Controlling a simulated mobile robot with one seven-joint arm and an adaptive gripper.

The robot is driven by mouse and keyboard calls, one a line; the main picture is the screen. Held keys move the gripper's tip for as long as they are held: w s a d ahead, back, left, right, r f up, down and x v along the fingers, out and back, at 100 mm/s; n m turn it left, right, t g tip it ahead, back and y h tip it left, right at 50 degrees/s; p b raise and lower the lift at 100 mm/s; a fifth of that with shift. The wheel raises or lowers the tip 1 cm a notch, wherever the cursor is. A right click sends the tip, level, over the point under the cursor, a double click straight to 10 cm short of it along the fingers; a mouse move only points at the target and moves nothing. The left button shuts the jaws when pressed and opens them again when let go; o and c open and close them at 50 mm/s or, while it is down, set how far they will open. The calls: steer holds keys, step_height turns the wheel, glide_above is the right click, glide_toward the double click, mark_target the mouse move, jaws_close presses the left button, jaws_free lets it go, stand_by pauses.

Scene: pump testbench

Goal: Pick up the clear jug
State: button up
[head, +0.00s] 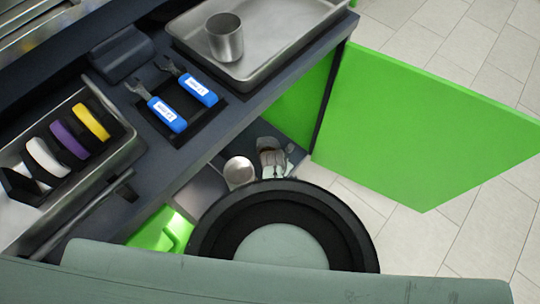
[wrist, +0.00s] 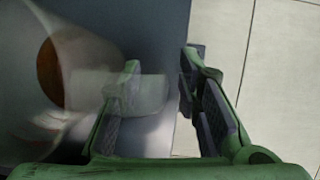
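The clear jug (wrist: 85,60) fills the left of the wrist view, see-through and blurred, cut off by the frame's edge. Its pale, see-through handle part (wrist: 152,92) juts right into the space between my fingers. My gripper (wrist: 160,90) is open, with green fingers and dark pads. The left finger is beside the jug and partly seen through clear material; the right finger stands apart, to the right of the handle part. I cannot tell whether the left finger touches the jug. In the head view my arm hides most of this area, and I cannot make out the jug surely.
An open green door (head: 430,125) stands right of the bench. A metal tray (head: 275,65) holds a steel cup (head: 225,38). Blue-handled tools (head: 182,100) and a rack of coloured discs (head: 60,145) lie on the bench. A round pale object (head: 239,171) sits low inside.

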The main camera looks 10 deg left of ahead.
steer(key=shift+c, duration=0.4)
jaws_close()
stand_by(0.5)
